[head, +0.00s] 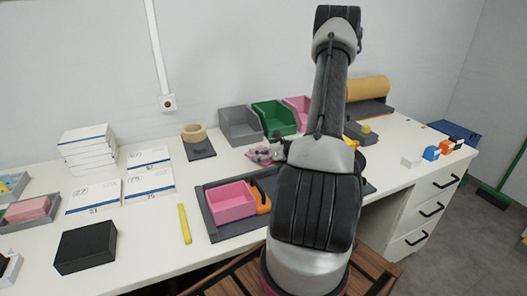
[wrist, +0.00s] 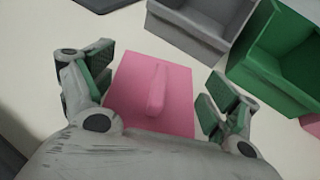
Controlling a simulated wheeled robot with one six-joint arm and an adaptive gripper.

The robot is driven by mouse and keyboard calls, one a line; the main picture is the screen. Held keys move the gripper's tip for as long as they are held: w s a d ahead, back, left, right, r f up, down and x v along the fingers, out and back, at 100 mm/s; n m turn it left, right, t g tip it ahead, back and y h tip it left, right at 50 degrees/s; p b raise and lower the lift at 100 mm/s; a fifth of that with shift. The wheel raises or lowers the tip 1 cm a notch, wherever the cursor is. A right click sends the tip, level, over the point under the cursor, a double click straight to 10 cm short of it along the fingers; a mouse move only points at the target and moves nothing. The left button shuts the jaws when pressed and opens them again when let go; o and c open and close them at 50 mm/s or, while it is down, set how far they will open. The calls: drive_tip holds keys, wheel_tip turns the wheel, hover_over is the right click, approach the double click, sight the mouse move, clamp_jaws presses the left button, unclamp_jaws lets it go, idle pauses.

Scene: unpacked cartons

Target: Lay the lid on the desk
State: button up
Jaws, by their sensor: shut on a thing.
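The pink lid (wrist: 125,82) is a flat square plate with a raised bar handle on top. In the wrist view it lies between the two fingers of my gripper (wrist: 157,98), which is shut on it. In the head view my gripper (head: 265,153) is low over the white desk (head: 150,228), in front of the grey bin, and only a bit of pink shows there. The arm hides part of this area. I cannot tell whether the lid touches the desk.
A grey bin (head: 240,124) and a green bin (head: 274,117) stand just behind my gripper. A pink box (head: 231,203) sits in a dark tray (head: 213,231) in front. A tape roll (head: 194,133) is to the left. Stacked white boxes (head: 87,146) stand further left.

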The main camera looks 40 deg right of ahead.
drive_tip(key=shift+f, duration=0.15)
drive_tip(key=o, duration=0.8)
drive_tip(key=shift+f, duration=0.1)
